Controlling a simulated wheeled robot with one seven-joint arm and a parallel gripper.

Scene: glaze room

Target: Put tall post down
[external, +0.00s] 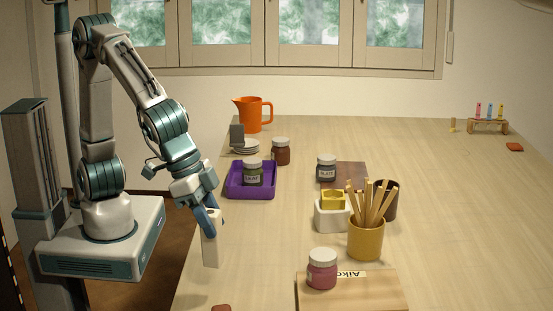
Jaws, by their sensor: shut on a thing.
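The tall post (211,250) is a pale, narrow upright block near the table's left edge in the external view. My gripper (212,219) points down and is shut on the upper part of the post, with its blue fingers on either side of it. The post stands close to upright over the table (255,255). I cannot tell whether its lower end touches the tabletop. The fingers hide part of the post's top.
Behind the post, a purple tray (240,190) holds a green jar labelled LEAF (253,175). To the right are a wooden board (375,292) with a pink jar (322,272) and a yellow pot (366,240) of sticks. Bare tabletop surrounds the post.

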